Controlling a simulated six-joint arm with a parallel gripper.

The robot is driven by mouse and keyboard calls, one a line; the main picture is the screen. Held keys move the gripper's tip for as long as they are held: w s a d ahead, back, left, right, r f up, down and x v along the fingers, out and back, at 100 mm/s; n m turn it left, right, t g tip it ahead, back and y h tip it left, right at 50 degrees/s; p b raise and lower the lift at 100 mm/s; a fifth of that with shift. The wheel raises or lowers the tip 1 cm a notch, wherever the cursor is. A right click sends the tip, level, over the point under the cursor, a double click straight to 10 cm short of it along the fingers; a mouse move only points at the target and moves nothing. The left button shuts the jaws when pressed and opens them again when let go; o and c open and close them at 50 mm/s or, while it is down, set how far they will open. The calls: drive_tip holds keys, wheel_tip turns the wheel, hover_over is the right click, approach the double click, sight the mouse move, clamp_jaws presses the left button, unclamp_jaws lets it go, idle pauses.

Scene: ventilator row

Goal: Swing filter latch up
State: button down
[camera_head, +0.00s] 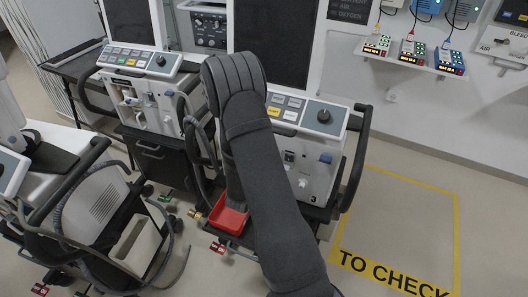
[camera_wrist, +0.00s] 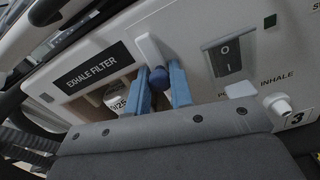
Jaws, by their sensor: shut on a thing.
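In the wrist view, the filter latch is a short white lever (camera_wrist: 149,50) with a dark blue knob (camera_wrist: 158,78) at its lower end. It sits on the ventilator's white front panel, right of the black EXHALE FILTER label (camera_wrist: 98,69). My gripper (camera_wrist: 161,84) has its two light blue fingers on either side of the knob, shut on it. Below the label, a pale filter (camera_wrist: 117,101) shows partly in an open recess; my gripper's grey body hides the rest. In the head view, my dark arm covers part of the ventilator (camera_head: 318,160), and the gripper and latch are hidden.
A red tray (camera_head: 229,217) sits low beside my arm. Another ventilator (camera_head: 140,95) stands left. The yellow-outlined TO CHECK floor area (camera_head: 400,215) is empty.

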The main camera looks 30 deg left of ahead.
drive_tip(key=c, duration=1.3)
unclamp_jaws()
drive_tip(key=s, duration=0.5)
drive_tip(key=s+d, duration=0.1)
drive_tip(key=s, duration=1.1)
drive_tip(key=shift+s+d, duration=0.15)
drive_tip(key=w, duration=0.5)
drive_tip(key=w+a, duration=0.1)
drive_tip(key=w, duration=1.1)
drive_tip(key=shift+w+a, duration=0.15)
